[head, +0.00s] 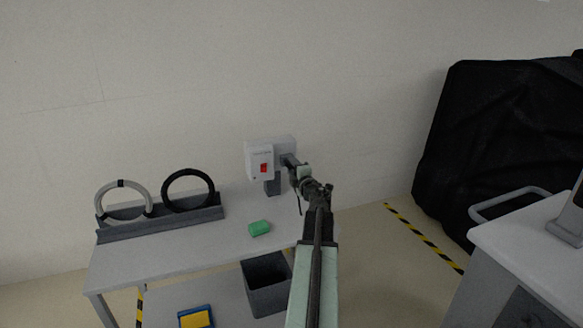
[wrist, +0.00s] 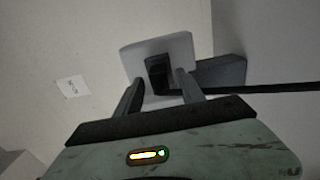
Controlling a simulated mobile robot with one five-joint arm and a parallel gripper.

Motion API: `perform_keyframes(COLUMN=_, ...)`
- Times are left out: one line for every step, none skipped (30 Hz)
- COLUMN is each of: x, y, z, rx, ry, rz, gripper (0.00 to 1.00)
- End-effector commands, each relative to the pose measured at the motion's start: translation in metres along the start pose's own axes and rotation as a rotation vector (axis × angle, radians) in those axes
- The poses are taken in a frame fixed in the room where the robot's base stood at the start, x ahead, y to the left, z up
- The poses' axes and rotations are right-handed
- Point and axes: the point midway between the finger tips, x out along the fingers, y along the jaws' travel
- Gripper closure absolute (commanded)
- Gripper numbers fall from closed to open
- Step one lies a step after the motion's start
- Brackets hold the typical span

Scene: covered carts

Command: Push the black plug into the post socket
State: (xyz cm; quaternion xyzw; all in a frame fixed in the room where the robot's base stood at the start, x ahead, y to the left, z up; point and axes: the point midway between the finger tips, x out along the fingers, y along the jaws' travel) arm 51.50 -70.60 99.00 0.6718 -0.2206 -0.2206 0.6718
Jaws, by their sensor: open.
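The black plug (wrist: 157,72) shows in the wrist view against the pale socket plate (wrist: 180,48), with its dark cable (wrist: 265,88) running off to the right. The plate sits on a dark grey post (wrist: 222,70). In the head view the post (head: 272,186) stands at the back of the table and carries the plate. My gripper (wrist: 160,86) is open, with one finger on each side of the plug and gaps visible. It also shows in the head view (head: 290,162), close in front of the plate, where it hides the plug. How deep the plug sits is unclear.
A white box with a red switch (head: 258,160) is left of the plate. On the table (head: 165,254) are a green block (head: 259,228) and a rack with two rings (head: 160,221). A dark bin (head: 268,284) is below; a black-covered cart (head: 490,130) stands right.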

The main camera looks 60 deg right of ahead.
Motion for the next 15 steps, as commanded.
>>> perform_keyframes(x=-0.010, y=0.000, z=-0.001, rx=0.000, ry=-0.002, rz=0.000, gripper=0.54)
perform_keyframes(x=-0.016, y=0.000, z=-0.001, rx=0.000, ry=-0.002, rz=0.000, gripper=0.54)
perform_keyframes(x=-0.024, y=0.000, z=-0.001, rx=0.000, ry=-0.003, rz=0.000, gripper=0.54)
perform_keyframes(x=-0.030, y=0.000, z=-0.001, rx=0.000, ry=-0.003, rz=0.000, gripper=0.54)
perform_keyframes(x=-0.036, y=0.000, z=-0.001, rx=0.000, ry=-0.002, rz=0.000, gripper=0.54)
perform_keyframes(x=-0.045, y=0.000, z=-0.002, rx=0.000, ry=-0.001, rz=0.000, gripper=0.54)
perform_keyframes(x=-0.051, y=0.000, z=-0.002, rx=0.000, ry=-0.002, rz=0.000, gripper=0.54)
perform_keyframes(x=-0.056, y=0.000, z=-0.001, rx=0.000, ry=-0.002, rz=0.000, gripper=0.54)
perform_keyframes(x=-0.062, y=0.000, z=-0.001, rx=0.000, ry=-0.003, rz=0.000, gripper=0.54)
perform_keyframes(x=-0.066, y=0.000, z=-0.001, rx=0.000, ry=-0.002, rz=0.000, gripper=0.54)
perform_keyframes(x=-0.068, y=0.000, z=-0.001, rx=0.000, ry=-0.001, rz=0.000, gripper=0.54)
perform_keyframes(x=-0.070, y=0.000, z=-0.001, rx=0.000, ry=0.000, rz=0.000, gripper=0.54)
perform_keyframes(x=-0.070, y=0.000, z=-0.001, rx=0.000, ry=0.000, rz=0.000, gripper=0.54)
perform_keyframes(x=-0.070, y=0.000, z=0.000, rx=0.000, ry=0.000, rz=0.000, gripper=0.54)
perform_keyframes(x=-0.069, y=0.000, z=0.000, rx=0.000, ry=0.000, rz=0.000, gripper=0.54)
